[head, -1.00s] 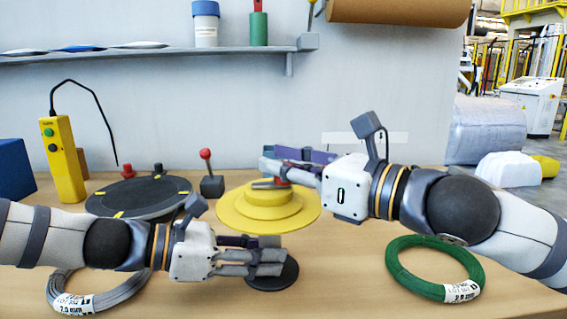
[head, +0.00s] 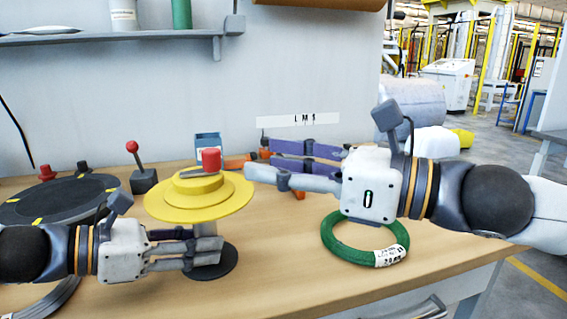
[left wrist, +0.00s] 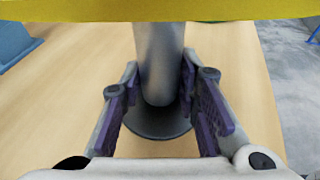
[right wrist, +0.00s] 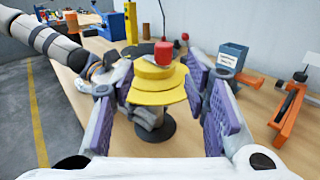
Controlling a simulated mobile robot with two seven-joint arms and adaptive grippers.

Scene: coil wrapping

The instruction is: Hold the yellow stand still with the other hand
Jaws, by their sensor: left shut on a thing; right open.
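The yellow stand (head: 235,198) has stepped round yellow discs, a red knob (head: 211,160) on top, a grey post (left wrist: 158,65) and a dark round base (head: 222,268). It stands upright on the table. My left gripper (head: 212,250) is shut on the post, below the yellow disc, with one finger on each side in the left wrist view. The fingers hide part of the post in the head view. My right gripper (head: 258,160) is open and empty, just right of the stand. In the right wrist view the stand (right wrist: 158,92) shows beyond the parted fingers.
A green wire coil (head: 335,246) lies at the table's right front. A black turntable (head: 55,203) and a red-knobbed lever (head: 143,180) are to the left. A blue box (right wrist: 232,56) and an orange tool (right wrist: 288,118) lie behind my right gripper.

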